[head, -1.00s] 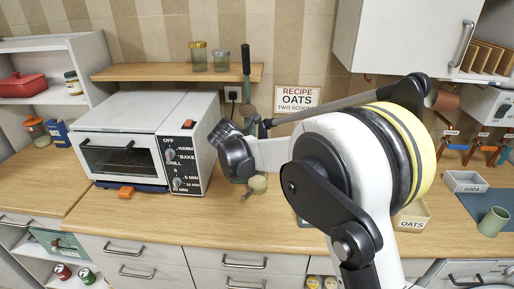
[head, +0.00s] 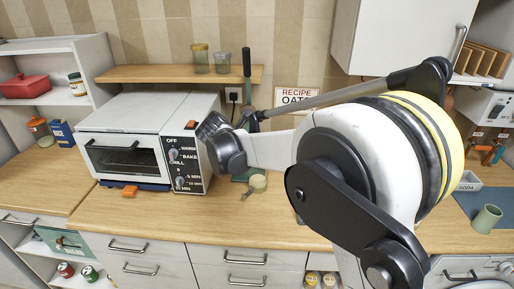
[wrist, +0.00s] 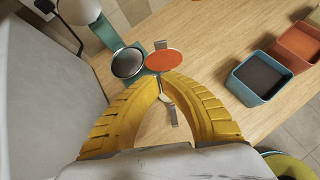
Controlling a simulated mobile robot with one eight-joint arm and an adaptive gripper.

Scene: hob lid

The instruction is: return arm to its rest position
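My gripper (wrist: 160,82) has two yellow ribbed fingers that curve in and meet at the tips in the wrist view. It looks shut, and I see nothing held between the tips. It is above the wooden counter (wrist: 205,45). An orange disc (wrist: 164,60) lies beyond the tips in the picture, beside a teal device with a dark round top (wrist: 127,62). My arm crosses the head view, and its bulk hides part of the counter; the fingers cannot be made out there.
A white toaster oven (head: 125,150) stands left of my arm, under a wooden shelf (head: 170,73) with two jars. A teal box (wrist: 255,78) and an orange box (wrist: 300,45) sit right in the wrist view. A green cup (head: 487,219) stands far right. The front counter is mostly clear.

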